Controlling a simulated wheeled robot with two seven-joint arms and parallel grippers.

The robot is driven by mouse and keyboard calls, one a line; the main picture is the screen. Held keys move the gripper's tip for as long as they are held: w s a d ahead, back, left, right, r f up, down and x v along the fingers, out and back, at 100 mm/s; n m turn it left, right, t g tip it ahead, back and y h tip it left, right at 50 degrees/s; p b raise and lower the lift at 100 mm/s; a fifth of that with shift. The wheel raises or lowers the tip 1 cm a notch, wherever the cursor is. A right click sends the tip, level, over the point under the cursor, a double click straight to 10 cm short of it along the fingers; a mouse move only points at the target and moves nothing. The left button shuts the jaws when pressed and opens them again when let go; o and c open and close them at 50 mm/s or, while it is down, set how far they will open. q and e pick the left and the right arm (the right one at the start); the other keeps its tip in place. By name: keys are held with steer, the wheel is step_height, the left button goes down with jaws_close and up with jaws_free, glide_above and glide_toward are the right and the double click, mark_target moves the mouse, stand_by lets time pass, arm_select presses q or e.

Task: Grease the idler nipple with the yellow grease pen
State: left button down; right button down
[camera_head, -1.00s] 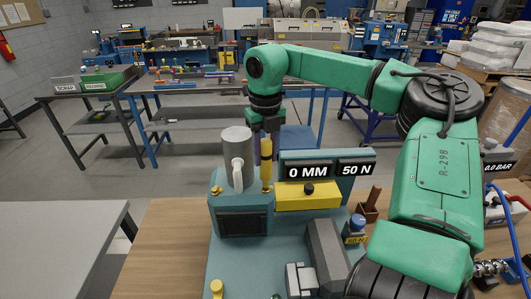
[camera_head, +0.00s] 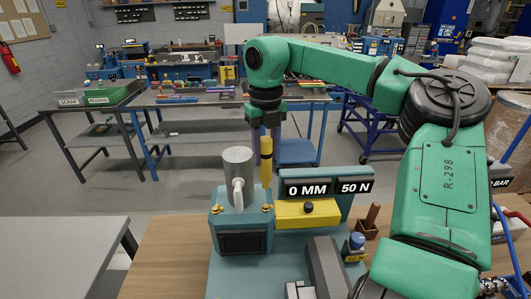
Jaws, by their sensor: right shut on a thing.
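My right gripper (camera_head: 265,152) points straight down and is shut on the yellow grease pen (camera_head: 266,175), a slim upright pen with a dark band. Below the pen's lower end is a small brass fitting (camera_head: 267,209) on the right top of a teal housing (camera_head: 241,218). A similar brass fitting (camera_head: 215,208) sits on the left top. A grey cylinder with a pale curved piece stands between them. I cannot tell whether the pen tip touches the right fitting. Which fitting is the idler nipple is not marked. My left gripper is not in view.
A sign reading 0 MM and 50 N (camera_head: 328,187) stands right of the housing, above a yellow block (camera_head: 306,213) with a black knob. The wooden bench is clear at left.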

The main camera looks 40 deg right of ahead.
mark_target(266, 175)
steer(key=shift+f+b, duration=2.2)
steer(key=shift+f, duration=0.8)
steer(key=shift+f+b, duration=0.3)
steer(key=shift+f, duration=0.2)
steer(key=shift+s, duration=0.1)
step_height(266, 175, up, 5)
steer(key=p, duration=0.4)
steer(key=shift+r+p, duration=0.55)
steer(key=shift+r, duration=0.5)
